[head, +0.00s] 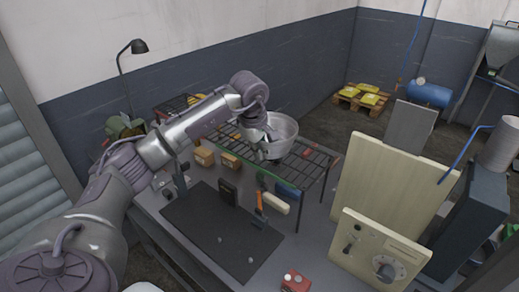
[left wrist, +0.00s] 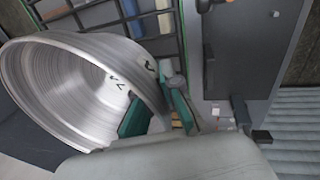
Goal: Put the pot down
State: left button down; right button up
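A silver metal pot (head: 284,128) is at the black wire rack (head: 316,168) above the workbench, open side up in the head view. My left gripper (head: 262,140) reaches it from the left and is at the pot's near-left side. In the left wrist view the pot (left wrist: 70,85) fills the left side. The teal-padded fingers of the left gripper (left wrist: 158,112) are on either side of its wall, shut on the rim. I cannot tell whether the pot's base touches the rack. My right gripper is not in view.
Small cardboard boxes (head: 204,156) and a white-headed tool (head: 274,203) are under or near the rack. A dark mat (head: 222,232) covers the bench's front. A beige control panel (head: 375,250) stands at the right. A lamp (head: 138,47) rises behind.

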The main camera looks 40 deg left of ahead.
pick_arm(q)
jog(key=c, duration=1.8)
grip_release()
jog(key=shift+f, duration=0.1)
jog(key=o, duration=0.5)
